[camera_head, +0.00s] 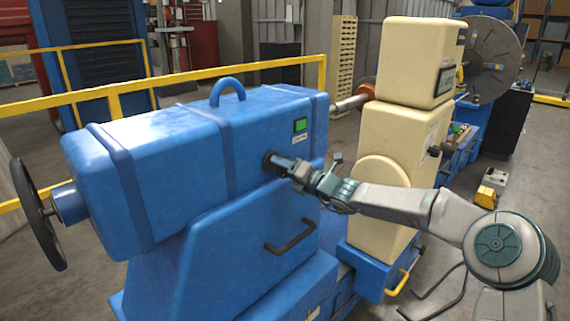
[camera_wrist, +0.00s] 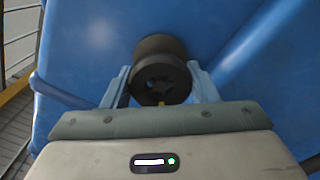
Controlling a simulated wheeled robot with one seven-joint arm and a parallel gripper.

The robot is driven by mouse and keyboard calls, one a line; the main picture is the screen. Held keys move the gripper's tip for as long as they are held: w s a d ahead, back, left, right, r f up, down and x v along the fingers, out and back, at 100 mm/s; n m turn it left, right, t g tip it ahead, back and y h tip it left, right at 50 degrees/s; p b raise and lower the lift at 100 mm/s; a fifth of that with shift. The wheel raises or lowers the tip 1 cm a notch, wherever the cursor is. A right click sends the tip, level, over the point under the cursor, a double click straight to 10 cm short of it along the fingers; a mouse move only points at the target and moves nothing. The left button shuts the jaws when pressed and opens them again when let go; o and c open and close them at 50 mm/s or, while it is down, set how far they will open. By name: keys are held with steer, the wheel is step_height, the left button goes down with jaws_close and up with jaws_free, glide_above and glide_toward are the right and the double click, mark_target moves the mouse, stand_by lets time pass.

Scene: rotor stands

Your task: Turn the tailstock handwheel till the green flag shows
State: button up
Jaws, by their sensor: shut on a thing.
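The blue tailstock (camera_head: 180,150) fills the left of the head view, with a large dark handwheel (camera_head: 38,212) on its left end. A small window on its side shows a green flag (camera_head: 300,125) above a white label. A round black knob (camera_wrist: 160,66) juts from the same blue side below that window. My gripper (camera_head: 280,164) is at this knob, well away from the large wheel. In the wrist view its two fingers stand on either side of the knob and are shut on it. The fingers partly hide the knob in the head view.
A dark handle (camera_head: 291,238) sits low on the blue body, and a lifting loop (camera_head: 227,88) is on top. A cream headstock (camera_head: 385,180) stands to the right, near my arm. A yellow rail (camera_head: 130,90) runs behind.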

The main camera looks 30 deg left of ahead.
steer(key=shift+f, duration=0.15)
stand_by(0.3)
steer(key=o, duration=1)
steer(key=b+v, duration=0.3)
steer(key=v, duration=1.1)
steer(key=shift+a, duration=0.1)
